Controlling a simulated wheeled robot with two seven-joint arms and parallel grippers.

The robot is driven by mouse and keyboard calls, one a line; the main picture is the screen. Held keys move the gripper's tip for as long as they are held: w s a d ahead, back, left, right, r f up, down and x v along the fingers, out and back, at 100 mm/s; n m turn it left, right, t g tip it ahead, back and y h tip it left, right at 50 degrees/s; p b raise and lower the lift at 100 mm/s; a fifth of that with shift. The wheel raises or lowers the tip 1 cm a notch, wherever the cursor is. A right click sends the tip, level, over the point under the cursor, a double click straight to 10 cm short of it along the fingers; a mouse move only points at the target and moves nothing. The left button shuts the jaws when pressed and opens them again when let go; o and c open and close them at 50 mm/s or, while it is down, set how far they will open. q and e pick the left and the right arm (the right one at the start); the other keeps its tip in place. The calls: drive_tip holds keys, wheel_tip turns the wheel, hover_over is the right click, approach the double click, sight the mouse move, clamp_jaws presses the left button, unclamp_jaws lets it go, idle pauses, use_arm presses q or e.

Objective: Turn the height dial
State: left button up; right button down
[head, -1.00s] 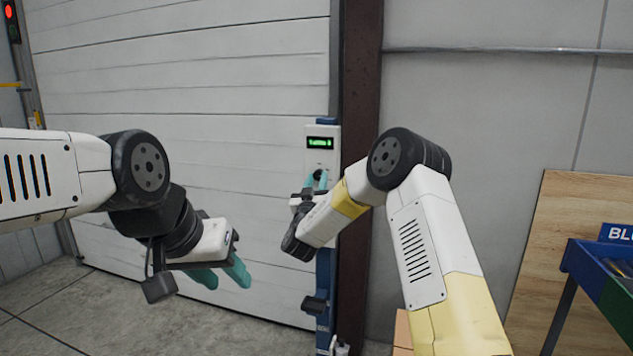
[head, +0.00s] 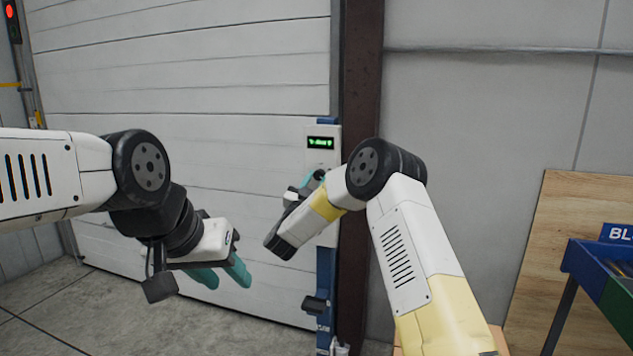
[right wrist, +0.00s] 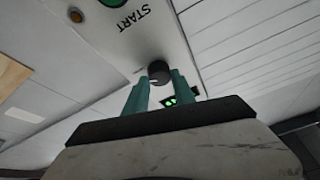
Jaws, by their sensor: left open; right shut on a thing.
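The height dial is a small black knob (head: 320,174) on a pale control panel (head: 325,158), below a lit green display (head: 320,143). In the right wrist view the dial (right wrist: 158,72) sits between the tips of my two teal fingers. My right gripper (head: 308,181) is shut on the dial; its fingers are partly hidden in the head view by my wrist. My left gripper (head: 222,276) is open and empty, well left of the panel, its fingers pointing down and right.
The panel is on a blue post (head: 325,265) beside a dark brown column (head: 359,90) and a white sectional door (head: 180,70). A green START button (right wrist: 112,3) is near the dial. A blue bin rack (head: 590,262) and wooden board (head: 540,230) stand at the right.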

drive_tip(key=shift+a+m, duration=0.1)
drive_tip(key=shift+m, duration=0.5)
drive_tip(key=c, duration=1.1)
unclamp_jaws()
drive_tip(key=shift+o, duration=0.2)
drive_tip(key=v, duration=0.7)
drive_tip(key=shift+s+a, duration=0.2)
drive_tip(key=shift+s, duration=0.1)
drive_tip(key=shift+f, duration=0.15)
